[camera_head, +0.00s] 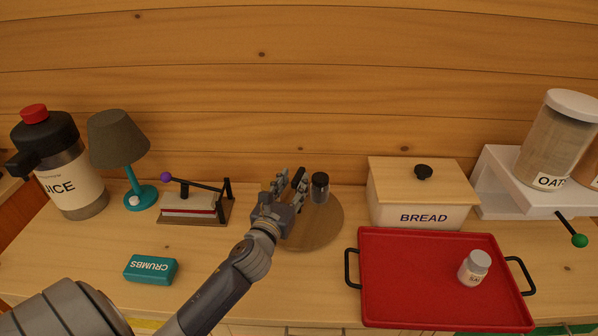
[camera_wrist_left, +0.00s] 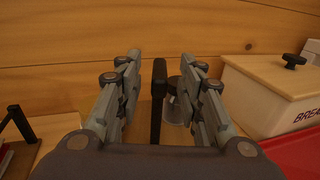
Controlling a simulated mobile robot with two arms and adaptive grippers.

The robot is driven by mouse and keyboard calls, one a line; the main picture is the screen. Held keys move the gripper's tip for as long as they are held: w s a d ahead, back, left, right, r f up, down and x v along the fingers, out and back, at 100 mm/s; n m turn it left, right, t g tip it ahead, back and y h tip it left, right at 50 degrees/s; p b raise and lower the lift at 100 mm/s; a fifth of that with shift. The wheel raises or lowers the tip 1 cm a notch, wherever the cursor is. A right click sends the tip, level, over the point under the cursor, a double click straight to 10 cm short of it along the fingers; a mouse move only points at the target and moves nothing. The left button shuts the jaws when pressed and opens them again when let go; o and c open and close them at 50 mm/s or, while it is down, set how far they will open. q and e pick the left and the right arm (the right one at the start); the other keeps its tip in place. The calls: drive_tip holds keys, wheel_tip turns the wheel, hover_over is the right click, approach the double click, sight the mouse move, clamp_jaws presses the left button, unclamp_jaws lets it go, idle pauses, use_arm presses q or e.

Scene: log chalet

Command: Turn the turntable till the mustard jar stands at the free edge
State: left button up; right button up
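The turntable (camera_head: 322,230) is a round wooden disc on the counter, partly hidden by my left gripper. A small jar with a black lid (camera_head: 320,188) stands on its right, back part; I cannot read a label, so I cannot tell whether it is mustard. In the left wrist view the jar (camera_wrist_left: 174,110) is partly behind the right finger. My left gripper (camera_head: 288,181) is over the disc, left of the jar. Its fingers are apart, with a dark upright post (camera_wrist_left: 158,105) between them and gaps on both sides. My right gripper is out of view.
A red tray (camera_head: 420,280) with a small white-lidded jar (camera_head: 474,268) is at the front right. A bread box (camera_head: 421,195) stands right of the turntable. The log wall is behind.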

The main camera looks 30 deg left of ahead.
sight(298, 174)
use_arm(q)
drive_tip(key=shift+x, duration=2.2)
clamp_jaws()
